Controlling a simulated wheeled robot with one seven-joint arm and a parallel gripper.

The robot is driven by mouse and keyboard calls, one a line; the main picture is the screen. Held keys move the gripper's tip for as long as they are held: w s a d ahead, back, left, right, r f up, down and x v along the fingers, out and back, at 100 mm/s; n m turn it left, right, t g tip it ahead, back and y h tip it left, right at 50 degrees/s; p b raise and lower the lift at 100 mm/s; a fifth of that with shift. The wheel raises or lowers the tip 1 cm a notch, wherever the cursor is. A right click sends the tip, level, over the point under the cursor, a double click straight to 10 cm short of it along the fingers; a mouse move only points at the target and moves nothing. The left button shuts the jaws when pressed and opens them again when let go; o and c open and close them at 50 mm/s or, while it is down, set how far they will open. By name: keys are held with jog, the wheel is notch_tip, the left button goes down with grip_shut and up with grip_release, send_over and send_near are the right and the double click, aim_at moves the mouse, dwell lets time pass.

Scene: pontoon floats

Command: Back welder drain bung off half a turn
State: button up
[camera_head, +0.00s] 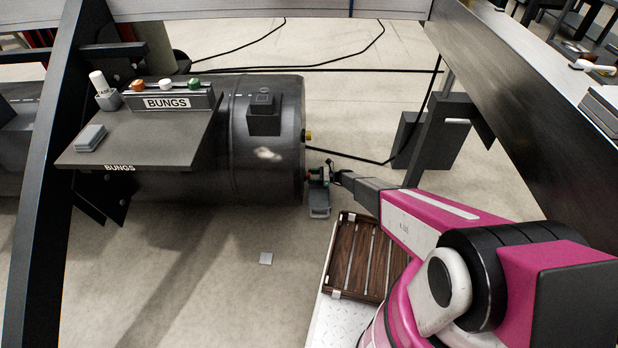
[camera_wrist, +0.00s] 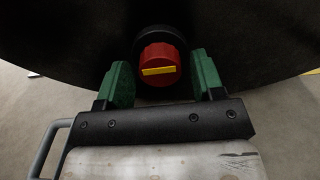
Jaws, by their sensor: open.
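A red bung (camera_wrist: 159,65) with a raised yellow bar sits in a black collar (camera_wrist: 165,38) on the dark end face of the float (camera_head: 262,140). The bar lies nearly level, its right end slightly higher. My gripper (camera_wrist: 160,66) is open, with one green jaw on each side of the bung. Gaps show between both jaws and the bung. In the head view my gripper (camera_head: 319,174) is at the low right end of the float. A little red shows there, mostly hidden. No label on the bung shows that it is the welder drain bung.
A yellow fitting (camera_head: 308,135) sits higher on the float's end. A shelf marked BUNGS (camera_head: 140,140) holds a rack (camera_head: 168,97) of coloured bungs, a cup (camera_head: 109,98) and a grey block (camera_head: 91,137). A slatted wooden tray (camera_head: 362,258) lies below my arm. Cables cross the floor behind.

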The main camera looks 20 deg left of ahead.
jog(key=m, duration=1.2)
jog(key=c, duration=0.8)
jog(key=shift+o, duration=0.2)
jog(key=n, duration=1.1)
jog(key=shift+n, duration=0.4)
